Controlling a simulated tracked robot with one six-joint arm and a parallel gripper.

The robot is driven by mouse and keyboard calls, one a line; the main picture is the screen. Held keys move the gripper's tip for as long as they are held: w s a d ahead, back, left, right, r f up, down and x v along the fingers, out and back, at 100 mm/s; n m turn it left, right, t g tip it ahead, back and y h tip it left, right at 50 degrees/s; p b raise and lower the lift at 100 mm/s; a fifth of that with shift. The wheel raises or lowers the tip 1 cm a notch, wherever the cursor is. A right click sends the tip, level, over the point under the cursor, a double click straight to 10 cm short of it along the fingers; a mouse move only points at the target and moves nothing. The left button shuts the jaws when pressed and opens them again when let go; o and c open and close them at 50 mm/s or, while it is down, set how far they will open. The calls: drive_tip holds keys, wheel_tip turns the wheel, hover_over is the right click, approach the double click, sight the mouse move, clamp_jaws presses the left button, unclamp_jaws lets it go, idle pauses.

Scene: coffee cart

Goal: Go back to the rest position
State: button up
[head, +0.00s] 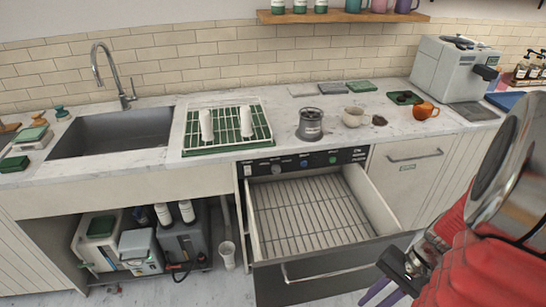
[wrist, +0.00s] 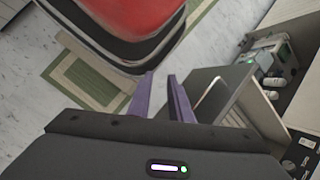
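My gripper (wrist: 160,77) shows in the wrist view with two purple fingers apart and nothing between them. It is over the floor, beside the dark front of the pulled-out drawer. In the head view, my red and chrome arm fills the right side, and part of the gripper shows low, just right of the drawer. The drawer (head: 310,212) under the counter is open, with an empty wire rack inside.
The counter (head: 285,108) holds a rack with two white cups (head: 246,122), a grey grinder-like pot (head: 310,124), an orange cup (head: 422,111) and a white machine (head: 453,70). A sink (head: 110,133) is at left. The open drawer juts out. A green-bordered mat (wrist: 85,82) lies on the floor.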

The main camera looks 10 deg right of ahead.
drive_tip(key=w+a+r+n+t+h, duration=0.1)
drive_tip(key=w+a+r+n+h, duration=0.15)
drive_tip(key=r, duration=0.35)
drive_tip(key=w+a+r+n+t+h, duration=0.1)
drive_tip(key=w+a+r+n+h, duration=0.2)
drive_tip(key=r, duration=0.4)
drive_tip(key=w+a+r+n+t, duration=0.2)
drive_tip(key=a+r+n, duration=0.3)
drive_tip(key=a+r, duration=0.4)
drive_tip(key=shift+a+r+t, duration=0.15)
drive_tip(key=shift+a+t, duration=0.7)
drive_tip(key=shift+t, duration=0.05)
